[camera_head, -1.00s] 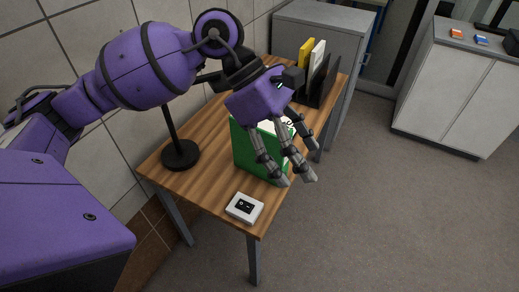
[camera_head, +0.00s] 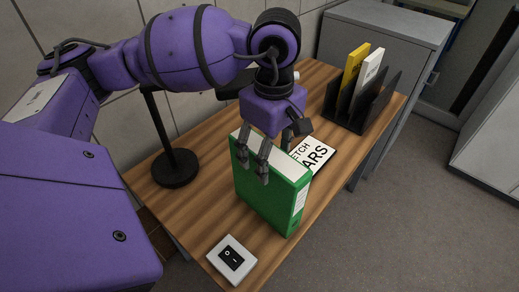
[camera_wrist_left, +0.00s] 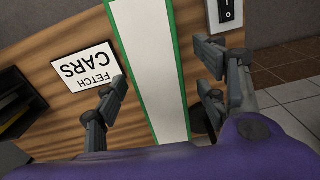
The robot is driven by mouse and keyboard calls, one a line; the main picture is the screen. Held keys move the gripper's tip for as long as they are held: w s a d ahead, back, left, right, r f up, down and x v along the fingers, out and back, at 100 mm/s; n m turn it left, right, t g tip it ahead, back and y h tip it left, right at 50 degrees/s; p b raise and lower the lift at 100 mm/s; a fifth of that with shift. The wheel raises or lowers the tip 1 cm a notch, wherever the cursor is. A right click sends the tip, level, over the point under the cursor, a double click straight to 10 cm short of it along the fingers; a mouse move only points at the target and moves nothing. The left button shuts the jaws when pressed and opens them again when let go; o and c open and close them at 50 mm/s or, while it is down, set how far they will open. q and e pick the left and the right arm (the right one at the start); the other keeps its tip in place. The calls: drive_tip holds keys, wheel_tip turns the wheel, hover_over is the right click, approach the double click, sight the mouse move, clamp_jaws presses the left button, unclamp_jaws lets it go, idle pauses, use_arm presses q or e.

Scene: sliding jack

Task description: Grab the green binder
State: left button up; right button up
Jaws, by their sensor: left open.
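The green binder (camera_head: 268,195) stands upright on the wooden table, with a white label on its spine. My left gripper (camera_head: 268,155) is open above and around the binder's top edge, with two fingers on its near side and one partly hidden behind it. In the left wrist view, the binder's white face with green edges (camera_wrist_left: 157,60) runs between the open fingers of the left gripper (camera_wrist_left: 160,95). I cannot tell whether any finger touches it. My right gripper is in neither view.
A black file rack (camera_head: 362,105) holds a yellow binder (camera_head: 354,70) and a white one (camera_head: 368,72). A "FETCH CARS" sign (camera_head: 313,153) lies behind the green binder. A black lamp base (camera_head: 175,168) is at left, and a white switch box (camera_head: 232,260) sits at the front.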

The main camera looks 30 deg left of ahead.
sight(267, 185)
use_arm(q)
wheel_tip(267, 185, down, 6)
drive_tip(key=shift+w+a+f+p, duration=0.2)
drive_tip(key=shift+a+f+p, duration=0.05)
drive_tip(key=shift+a+p, duration=0.15)
clamp_jaws()
idle(0.3)
drive_tip(key=shift+r, duration=0.1)
